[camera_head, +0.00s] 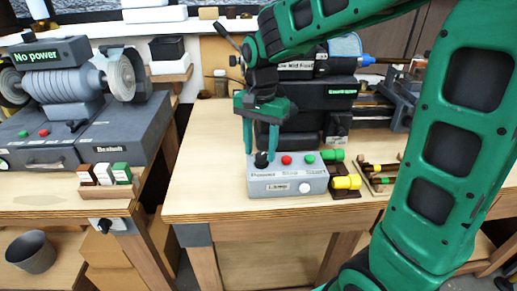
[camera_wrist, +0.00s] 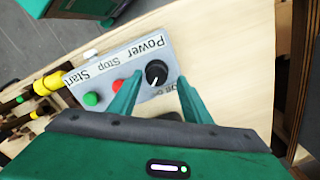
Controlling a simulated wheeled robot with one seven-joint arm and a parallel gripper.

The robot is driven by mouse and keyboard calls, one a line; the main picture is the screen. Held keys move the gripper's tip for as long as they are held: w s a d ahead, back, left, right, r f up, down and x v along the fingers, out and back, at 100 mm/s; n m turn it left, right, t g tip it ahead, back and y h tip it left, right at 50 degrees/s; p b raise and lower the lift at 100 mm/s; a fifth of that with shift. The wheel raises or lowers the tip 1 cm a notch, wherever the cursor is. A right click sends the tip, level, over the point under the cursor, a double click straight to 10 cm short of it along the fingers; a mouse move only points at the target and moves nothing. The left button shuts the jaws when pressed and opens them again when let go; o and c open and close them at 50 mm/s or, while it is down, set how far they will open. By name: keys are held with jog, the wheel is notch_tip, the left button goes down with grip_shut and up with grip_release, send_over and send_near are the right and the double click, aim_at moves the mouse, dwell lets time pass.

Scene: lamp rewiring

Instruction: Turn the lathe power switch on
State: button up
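The lathe control box (camera_head: 288,183) is a grey box at the front of the right bench, with labels reading Power, Stop and Start. Its black power knob (camera_head: 261,160) is at the left end, and it shows in the wrist view (camera_wrist: 156,72) with a white pointer mark. A red button (camera_head: 286,160) and a green button (camera_head: 310,159) sit to its right. My green gripper (camera_head: 259,153) points down over the knob. In the wrist view its fingers (camera_wrist: 155,90) are apart, one on each side of the knob; contact is not clear.
The lathe (camera_head: 300,90) stands behind the box. A grinder labelled No power (camera_head: 65,85) is on the left bench. Bench space left of the box is clear.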

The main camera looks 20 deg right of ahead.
aim_at(261, 153)
jog(key=shift+s+d+f, duration=0.1)
jog(key=shift+s, duration=0.05)
notch_tip(261, 153, up, 11)
dwell(0.6)
jog(key=shift+f, duration=0.15)
jog(key=s+d+f+n, duration=0.1)
jog(key=s+d+f, duration=0.5)
jog(key=s, duration=0.6)
jog(key=s+d+f+n, duration=0.2)
jog(key=s+d+f, duration=0.4)
jog(key=s+d, duration=0.5)
jog(key=shift+s, duration=0.5)
